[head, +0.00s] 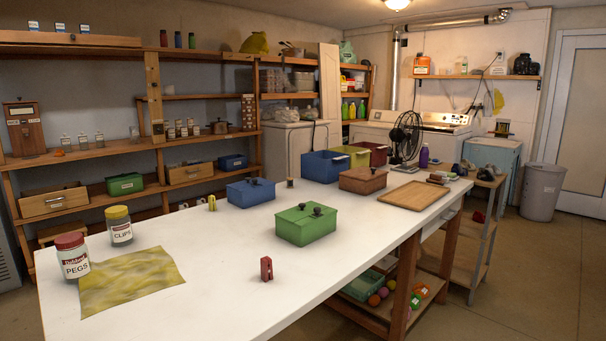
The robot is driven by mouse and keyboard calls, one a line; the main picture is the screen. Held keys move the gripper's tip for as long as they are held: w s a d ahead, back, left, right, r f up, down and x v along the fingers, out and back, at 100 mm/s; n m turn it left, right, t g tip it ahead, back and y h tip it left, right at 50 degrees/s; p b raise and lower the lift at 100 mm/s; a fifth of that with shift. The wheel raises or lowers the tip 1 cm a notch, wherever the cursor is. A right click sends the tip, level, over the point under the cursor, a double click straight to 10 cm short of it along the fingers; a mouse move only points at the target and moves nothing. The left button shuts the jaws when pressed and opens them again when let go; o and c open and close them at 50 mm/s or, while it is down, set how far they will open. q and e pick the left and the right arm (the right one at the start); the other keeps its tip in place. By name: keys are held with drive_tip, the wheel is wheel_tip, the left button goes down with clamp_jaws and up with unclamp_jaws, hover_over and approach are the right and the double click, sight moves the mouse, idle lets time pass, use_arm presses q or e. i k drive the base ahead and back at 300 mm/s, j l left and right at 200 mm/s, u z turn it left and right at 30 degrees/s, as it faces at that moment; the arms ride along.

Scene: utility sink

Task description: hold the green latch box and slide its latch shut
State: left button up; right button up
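The green latch box (306,226) sits upright on the white table, near the middle of its length. Its lid looks closed, with two small dark knobs on top. The latch position is too small to tell. Neither of my grippers shows in the head view, and nothing touches the box.
The white table (225,270) also holds a blue box (250,192), a brown box (362,180), a red peg (266,269), a yellow cloth (130,282), a pegs jar (72,256) and a clips jar (119,226). Table around the green box is mostly clear.

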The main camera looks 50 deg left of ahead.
sight(317, 210)
drive_tip(key=i+u, duration=0.25)
drive_tip(key=i, duration=0.9)
drive_tip(key=i+j+z, duration=0.1)
drive_tip(key=i+z, duration=0.3)
drive_tip(key=i, duration=0.75)
drive_tip(key=i+z, duration=0.25)
drive_tip(key=z, duration=0.25)
drive_tip(key=i+j+z, duration=0.15)
drive_tip(key=z, duration=0.3)
drive_tip(key=i+z, duration=0.1)
drive_tip(key=z, duration=6.45)
